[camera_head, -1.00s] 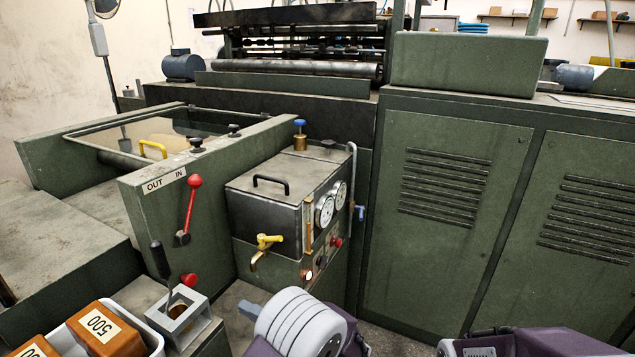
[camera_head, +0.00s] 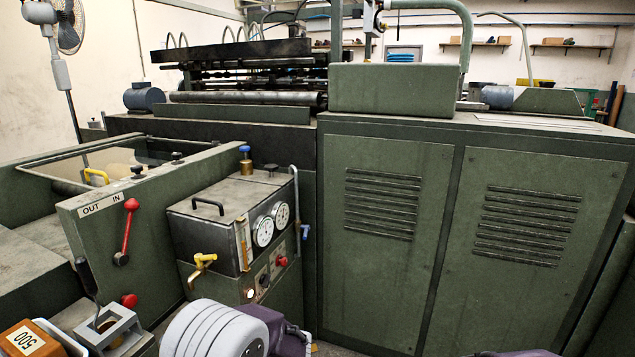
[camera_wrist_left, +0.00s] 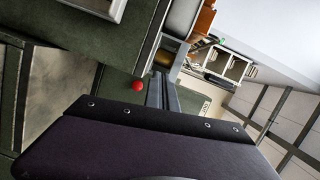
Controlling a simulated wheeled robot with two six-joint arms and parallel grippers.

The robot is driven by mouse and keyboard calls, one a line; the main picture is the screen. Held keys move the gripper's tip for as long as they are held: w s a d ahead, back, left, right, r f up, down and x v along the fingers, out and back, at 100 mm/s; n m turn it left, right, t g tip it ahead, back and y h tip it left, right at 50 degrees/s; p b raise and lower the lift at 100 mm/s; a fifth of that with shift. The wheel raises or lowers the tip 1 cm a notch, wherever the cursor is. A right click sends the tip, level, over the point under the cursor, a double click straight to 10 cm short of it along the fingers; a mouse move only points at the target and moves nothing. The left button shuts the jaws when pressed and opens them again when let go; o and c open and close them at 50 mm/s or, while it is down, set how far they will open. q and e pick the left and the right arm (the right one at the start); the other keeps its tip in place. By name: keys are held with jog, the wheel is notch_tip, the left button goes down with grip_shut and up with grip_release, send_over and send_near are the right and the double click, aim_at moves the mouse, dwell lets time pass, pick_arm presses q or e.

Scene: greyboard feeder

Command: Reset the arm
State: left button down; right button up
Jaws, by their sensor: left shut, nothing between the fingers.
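My left arm (camera_head: 215,330), a pale grey rounded link with a purple part, shows at the bottom edge of the head view; its gripper is outside that view. In the left wrist view a dark purple panel of mine fills the bottom. Beyond it, the narrow grey fingers of my left gripper (camera_wrist_left: 162,88) are shut and empty. A red knob (camera_wrist_left: 138,85) shows beside them; I cannot tell whether they touch. Of my right arm only a dark sliver shows at the bottom edge of the head view. The right gripper is not in view.
A green machine has a red lever (camera_head: 127,230) by an OUT/IN label, and a gauge box (camera_head: 210,225) with a yellow tap (camera_head: 202,262). An orange block (camera_head: 28,340) marked 500 and a grey square holder (camera_head: 110,328) are at the lower left. Green cabinet doors (camera_head: 385,220) stand right.

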pick_arm(q)
jog(key=s+a+f+n+g+h, duration=0.2)
jog(key=s+f+g+h, duration=0.15)
jog(key=s, duration=0.35)
jog(key=s+a+f+n+g+h, duration=0.1)
jog(key=s+a+f+g+h, duration=0.15)
jog(key=s+h, duration=0.4)
jog(key=s+d+f+m+t+h, duration=0.1)
jog(key=d+f+t+h, duration=0.2)
jog(key=d, duration=0.4)
jog(key=s+d+f+t+h, duration=0.1)
jog(key=d+f+h, duration=0.3)
jog(key=d+f, duration=0.25)
notch_tip(320, 180, up, 29)
jog(key=w+d+m+t+p, duration=0.1)
jog(key=w+m+p, duration=0.1)
jog(key=p, duration=2.6)
jog(key=shift+w+d, duration=0.25)
jog(key=shift+w, duration=0.1)
